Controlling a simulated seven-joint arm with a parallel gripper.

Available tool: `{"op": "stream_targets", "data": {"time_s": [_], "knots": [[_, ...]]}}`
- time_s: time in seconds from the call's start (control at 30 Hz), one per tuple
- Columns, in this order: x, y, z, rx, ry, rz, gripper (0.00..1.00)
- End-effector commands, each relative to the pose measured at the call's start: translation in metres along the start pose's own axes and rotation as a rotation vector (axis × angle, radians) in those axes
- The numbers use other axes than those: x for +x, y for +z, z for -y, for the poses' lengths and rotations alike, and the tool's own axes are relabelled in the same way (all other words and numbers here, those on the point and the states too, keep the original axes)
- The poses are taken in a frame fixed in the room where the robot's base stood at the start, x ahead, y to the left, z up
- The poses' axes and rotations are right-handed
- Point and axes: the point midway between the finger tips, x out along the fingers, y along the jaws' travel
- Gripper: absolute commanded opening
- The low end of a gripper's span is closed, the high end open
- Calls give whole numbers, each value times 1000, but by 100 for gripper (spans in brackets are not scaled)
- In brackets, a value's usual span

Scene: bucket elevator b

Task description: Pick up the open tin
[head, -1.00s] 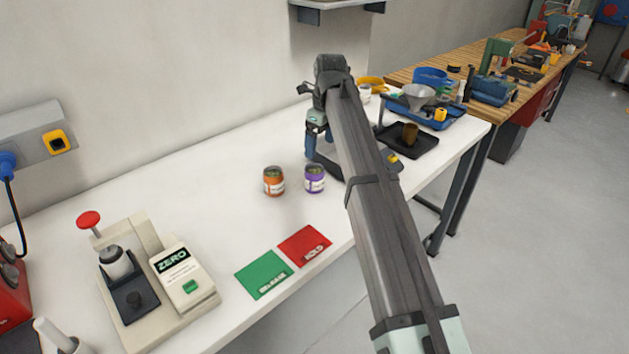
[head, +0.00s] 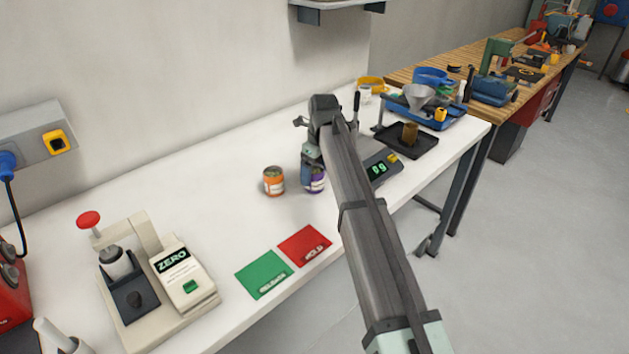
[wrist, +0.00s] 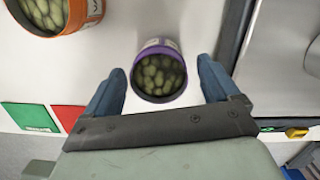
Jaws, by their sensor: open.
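The open tin with a purple rim and white label (head: 314,183) stands upright on the white bench, partly hidden by my gripper in the head view. In the wrist view, the purple tin (wrist: 158,72) is open and full of green olive-like pieces. A second open tin with an orange label (head: 273,181) stands to its left and holds similar green pieces; it also shows at the top left of the wrist view (wrist: 62,14). My gripper (wrist: 162,88) is open, its blue fingers on either side of the purple tin, with gaps visible.
A scale reading 0 g (head: 379,169) stands right of the gripper. A dark tray (head: 407,143) holds a brown cup. Green (head: 264,279) and red (head: 305,246) cards lie in front. A press device (head: 150,275) stands at left.

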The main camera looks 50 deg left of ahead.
Motion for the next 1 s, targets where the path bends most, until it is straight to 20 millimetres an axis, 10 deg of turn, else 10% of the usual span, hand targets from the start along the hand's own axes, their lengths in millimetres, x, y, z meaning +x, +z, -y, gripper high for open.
{"op": "stream_targets", "data": {"time_s": [0.5,1.0], "knots": [[36,1,-1,0,0,0,89],[36,0,-1,0,0,0,42]]}}
